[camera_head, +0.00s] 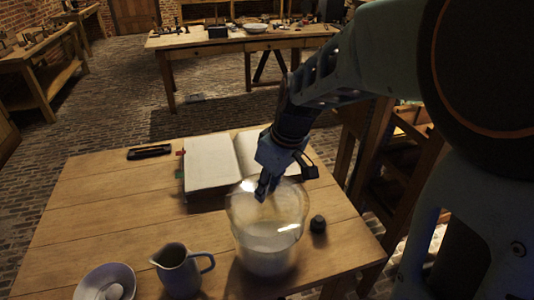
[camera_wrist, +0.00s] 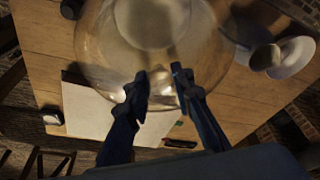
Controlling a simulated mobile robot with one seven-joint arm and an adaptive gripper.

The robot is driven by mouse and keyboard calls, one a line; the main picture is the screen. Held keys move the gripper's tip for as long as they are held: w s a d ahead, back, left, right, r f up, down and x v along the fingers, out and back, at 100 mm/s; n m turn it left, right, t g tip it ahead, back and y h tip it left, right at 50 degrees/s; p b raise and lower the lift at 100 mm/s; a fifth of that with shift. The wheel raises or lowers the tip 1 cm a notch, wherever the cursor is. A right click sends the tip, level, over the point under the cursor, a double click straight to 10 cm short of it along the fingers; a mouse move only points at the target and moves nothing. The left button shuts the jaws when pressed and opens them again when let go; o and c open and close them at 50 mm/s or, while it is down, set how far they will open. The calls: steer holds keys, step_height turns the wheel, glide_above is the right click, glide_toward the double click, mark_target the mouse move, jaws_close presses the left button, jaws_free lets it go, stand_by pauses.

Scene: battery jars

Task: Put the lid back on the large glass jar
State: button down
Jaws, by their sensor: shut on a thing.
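The large glass jar (camera_head: 264,253) stands upright on the wooden table, with pale contents in its lower part. It also shows from above in the wrist view (camera_wrist: 150,22). My gripper (camera_head: 264,194) is over the jar's mouth, pointing down. A clear glass lid (camera_head: 238,191) shows at the jar's top, around my fingertips. In the wrist view my two fingers (camera_wrist: 160,92) are close together with part of the lid between them. The glass is see-through, so I cannot tell whether the lid touches the jar's rim.
An open book (camera_head: 209,163) lies behind the jar. A small dark object (camera_head: 318,224) stands close to the jar's right. A grey jug (camera_head: 181,271) and a white bowl (camera_head: 92,279) are front left. A black case (camera_head: 150,153) lies back left. The table's left middle is clear.

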mark_target(269, 199)
steer(key=shift+f+b, duration=2.15)
steer(key=shift+f, duration=0.8)
steer(key=shift+f+b, duration=0.15)
steer(key=shift+b, duration=0.4)
stand_by(0.3)
steer(key=c, duration=1.1)
jaws_free()
steer(key=shift+c, duration=0.2)
steer(key=shift+r+p, duration=2.5)
steer(key=shift+r, duration=1.05)
